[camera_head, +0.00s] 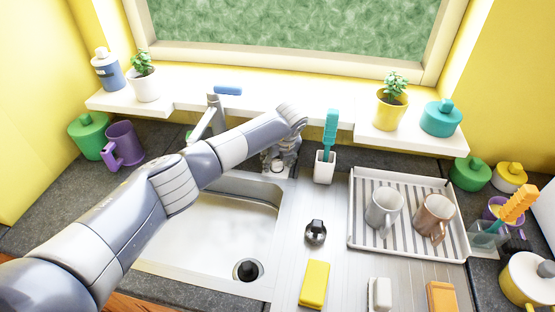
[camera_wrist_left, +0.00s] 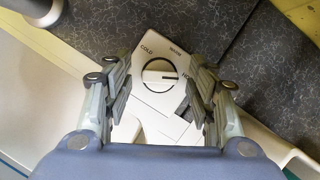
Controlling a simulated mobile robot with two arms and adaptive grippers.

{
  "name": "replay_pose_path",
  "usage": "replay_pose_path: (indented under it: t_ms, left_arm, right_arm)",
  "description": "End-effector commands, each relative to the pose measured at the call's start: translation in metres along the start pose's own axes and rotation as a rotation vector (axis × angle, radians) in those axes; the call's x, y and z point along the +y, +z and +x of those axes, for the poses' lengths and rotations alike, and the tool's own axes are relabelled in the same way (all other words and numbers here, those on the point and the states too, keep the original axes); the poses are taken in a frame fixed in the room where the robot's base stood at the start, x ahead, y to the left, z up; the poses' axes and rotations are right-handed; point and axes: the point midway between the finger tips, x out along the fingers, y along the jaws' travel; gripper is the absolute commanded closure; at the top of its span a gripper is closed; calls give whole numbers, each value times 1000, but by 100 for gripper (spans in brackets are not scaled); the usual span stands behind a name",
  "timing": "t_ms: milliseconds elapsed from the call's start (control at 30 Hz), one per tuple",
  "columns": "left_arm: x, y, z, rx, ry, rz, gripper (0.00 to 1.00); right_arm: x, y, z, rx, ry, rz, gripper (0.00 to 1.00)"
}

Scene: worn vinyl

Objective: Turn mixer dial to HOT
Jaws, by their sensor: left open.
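In the left wrist view, the mixer dial (camera_wrist_left: 159,75) is a round pale knob with a dark rim and a dark line, on a pale plate (camera_wrist_left: 148,50). The dark line lies roughly level; I cannot tell which end is the pointer. My left gripper (camera_wrist_left: 158,92) is open, its fingers on either side of the dial without visible contact. In the head view the left gripper (camera_head: 281,157) is behind the sink and mostly hides the dial. My right gripper is not in view.
The sink (camera_head: 215,225) lies below my left arm, with the faucet (camera_head: 208,120) close behind it. A white holder (camera_head: 324,168) with a teal brush stands right of the gripper. A drying rack (camera_head: 360,240) with two mugs is farther right. The window shelf (camera_head: 270,115) is behind.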

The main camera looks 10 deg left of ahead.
Motion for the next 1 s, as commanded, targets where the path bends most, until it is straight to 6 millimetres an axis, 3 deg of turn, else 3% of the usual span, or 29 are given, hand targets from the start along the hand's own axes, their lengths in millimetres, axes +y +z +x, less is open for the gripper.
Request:
replay_pose_path:
  t_ms: [267, 700, 1000]
  left_arm:
    - [-1, 1, -14, -1, -2, 1, 48]
    - [-1, 1, -95, -2, -3, 1, 48]
    - [0, 0, -119, 1, 0, 0, 48]
  right_arm:
    - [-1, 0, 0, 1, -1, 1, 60]
    - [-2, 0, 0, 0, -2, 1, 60]
    - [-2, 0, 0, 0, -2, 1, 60]
